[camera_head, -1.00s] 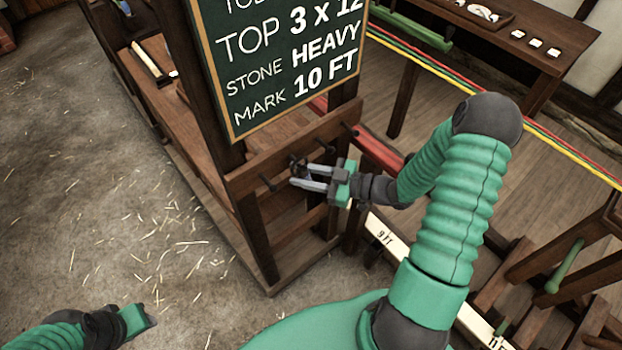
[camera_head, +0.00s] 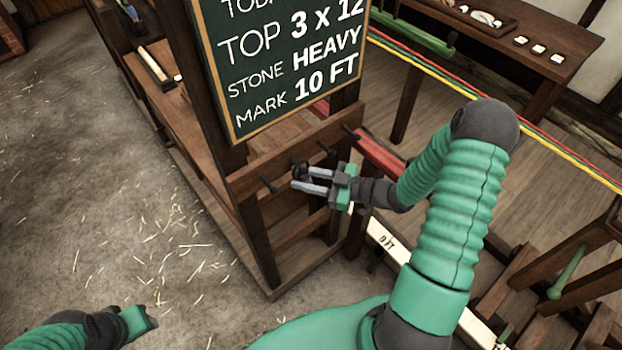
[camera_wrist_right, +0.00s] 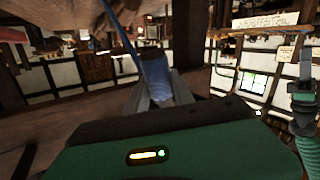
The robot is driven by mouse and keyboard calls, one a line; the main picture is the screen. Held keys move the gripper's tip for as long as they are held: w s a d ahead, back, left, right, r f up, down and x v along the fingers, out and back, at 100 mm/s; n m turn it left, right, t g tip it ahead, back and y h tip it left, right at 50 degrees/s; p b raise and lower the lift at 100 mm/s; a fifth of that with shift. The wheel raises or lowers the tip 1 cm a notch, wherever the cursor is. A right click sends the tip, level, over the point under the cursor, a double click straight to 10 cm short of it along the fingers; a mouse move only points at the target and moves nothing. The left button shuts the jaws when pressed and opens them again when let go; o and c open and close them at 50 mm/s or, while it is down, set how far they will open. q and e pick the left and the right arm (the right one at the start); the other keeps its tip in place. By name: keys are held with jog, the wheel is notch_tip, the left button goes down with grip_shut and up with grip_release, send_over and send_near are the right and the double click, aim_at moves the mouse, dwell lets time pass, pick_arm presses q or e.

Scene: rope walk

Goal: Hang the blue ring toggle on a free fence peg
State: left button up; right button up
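The wooden fence rail (camera_head: 290,155) below the chalkboard carries dark pegs, one at the left (camera_head: 268,186) and others to the right (camera_head: 328,150). My right gripper (camera_head: 300,180) is at the rail between these pegs. Its fingers are shut on a blue piece (camera_wrist_right: 153,86), the blue ring toggle, seen in the right wrist view. In the head view the toggle is small and dark at the fingertips, close to the rail. I cannot tell whether it touches or encircles a peg. My left gripper (camera_head: 143,320) is low at the left, away from the fence; its fingers are unclear.
The chalkboard (camera_head: 280,65) stands just above the rail. A red beam (camera_head: 380,155) lies behind my right wrist. Red, yellow and green ropes (camera_head: 480,98) cross at the right. The straw-strewn floor (camera_head: 110,220) at the left is open.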

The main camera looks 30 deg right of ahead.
jog(key=shift+d+f, duration=0.15)
jog(key=shift+d, duration=0.05)
